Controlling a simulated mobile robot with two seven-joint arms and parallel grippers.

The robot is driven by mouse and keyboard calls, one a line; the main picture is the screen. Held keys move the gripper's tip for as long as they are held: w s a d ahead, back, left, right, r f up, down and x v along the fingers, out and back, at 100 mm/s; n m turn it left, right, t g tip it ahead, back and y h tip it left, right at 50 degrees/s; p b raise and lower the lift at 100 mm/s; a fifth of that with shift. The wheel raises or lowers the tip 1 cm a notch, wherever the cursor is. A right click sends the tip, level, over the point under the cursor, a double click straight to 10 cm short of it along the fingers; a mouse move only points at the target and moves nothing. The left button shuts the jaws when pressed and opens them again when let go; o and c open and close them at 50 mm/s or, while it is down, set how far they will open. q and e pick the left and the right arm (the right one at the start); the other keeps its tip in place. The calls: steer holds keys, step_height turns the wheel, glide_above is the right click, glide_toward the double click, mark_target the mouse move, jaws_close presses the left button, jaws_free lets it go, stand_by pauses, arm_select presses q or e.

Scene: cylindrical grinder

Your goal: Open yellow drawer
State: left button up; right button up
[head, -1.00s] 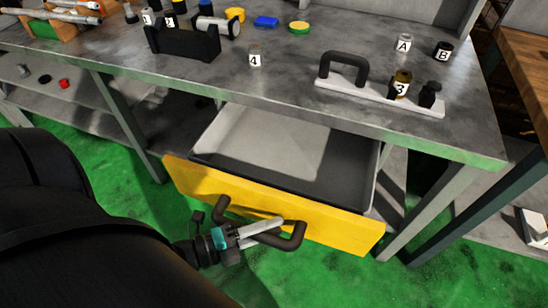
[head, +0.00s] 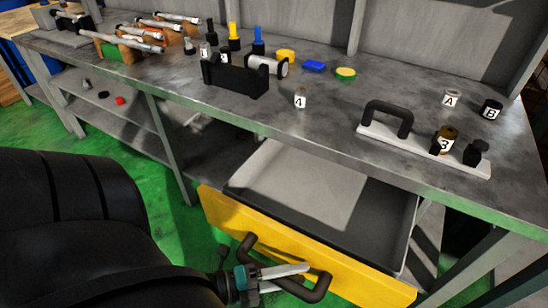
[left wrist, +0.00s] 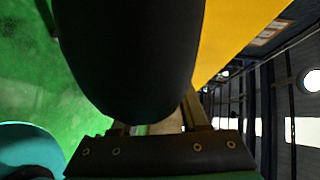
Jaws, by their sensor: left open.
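The yellow drawer (head: 305,255) stands pulled out from under the grey workbench, and its pale, empty inside shows. Its dark bar handle (head: 318,289) is on the yellow front. My left gripper (head: 288,276) is at the handle, with its fingers reaching across the bar; it is open. In the left wrist view, the dark handle (left wrist: 130,60) fills the middle, close to the fingers (left wrist: 155,122), and the yellow front (left wrist: 238,35) is at upper right. Whether the fingers touch the bar is not clear. My right gripper is not in view.
The workbench top (head: 340,125) carries a black holder (head: 235,80), a white plate with a black handle (head: 425,150), and several small labelled parts. A bench leg (head: 170,150) stands left of the drawer. Green floor (head: 120,165) shows at left.

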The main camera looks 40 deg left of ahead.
arm_select(q)
steer(key=p+v, duration=0.2)
steer(key=v, duration=1.3)
steer(key=shift+a, duration=0.15)
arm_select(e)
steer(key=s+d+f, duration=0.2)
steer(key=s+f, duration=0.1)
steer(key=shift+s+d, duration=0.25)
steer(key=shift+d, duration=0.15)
